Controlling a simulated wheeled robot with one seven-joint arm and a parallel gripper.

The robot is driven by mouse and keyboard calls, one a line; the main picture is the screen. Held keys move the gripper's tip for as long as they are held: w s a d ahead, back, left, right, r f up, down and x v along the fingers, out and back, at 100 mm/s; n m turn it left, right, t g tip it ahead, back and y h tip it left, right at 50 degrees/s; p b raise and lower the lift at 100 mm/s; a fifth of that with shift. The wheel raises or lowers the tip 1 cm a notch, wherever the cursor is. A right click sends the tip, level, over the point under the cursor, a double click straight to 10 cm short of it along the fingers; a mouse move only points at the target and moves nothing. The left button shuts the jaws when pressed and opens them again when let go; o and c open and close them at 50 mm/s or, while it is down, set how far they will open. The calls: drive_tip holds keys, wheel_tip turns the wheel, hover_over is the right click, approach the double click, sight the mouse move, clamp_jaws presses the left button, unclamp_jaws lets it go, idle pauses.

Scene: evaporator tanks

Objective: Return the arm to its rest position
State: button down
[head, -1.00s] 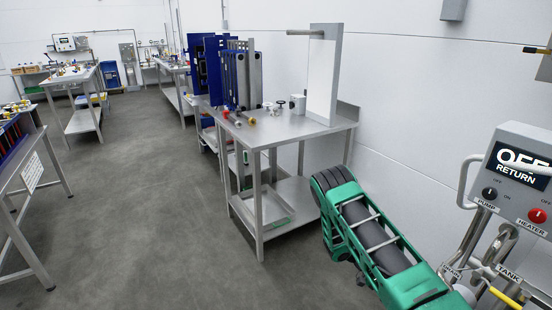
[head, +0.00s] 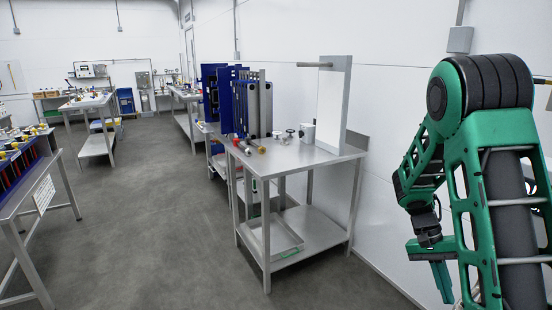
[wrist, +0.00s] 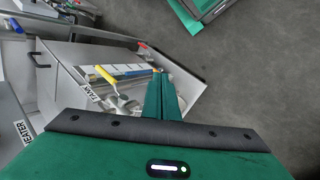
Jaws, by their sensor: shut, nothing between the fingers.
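My green arm stands folded at the right of the head view, its elbow high and its forearm bent back down. My gripper (head: 441,282) hangs at the lower end of the forearm, pointing down. In the wrist view its two green fingers (wrist: 163,97) lie together, shut, with nothing held. Below the fingers in that view is a grey tank unit with a label reading TANK (wrist: 86,84) and a yellow-handled valve (wrist: 107,76). I cannot tell how far the fingers are from it.
A steel table (head: 293,157) with a white upright panel (head: 334,100) and small fittings stands left of my arm. Blue and grey plates (head: 245,105) stand behind. Another bench (head: 30,180) is at the left edge. The grey floor between (head: 150,220) is clear.

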drive_tip(key=s+a+r+n+t+y, duration=0.1)
drive_tip(key=s+a+r+t, duration=0.2)
drive_tip(key=s+r, duration=0.4)
drive_tip(key=s+a+r+n+t+y, duration=0.2)
drive_tip(key=s+a+r, duration=0.3)
drive_tip(key=s, duration=0.7)
wheel_tip(320, 180, up, 2)
drive_tip(key=shift+a+r+t, duration=0.1)
drive_tip(key=shift+a+t, duration=0.2)
drive_tip(key=shift+t, duration=0.1)
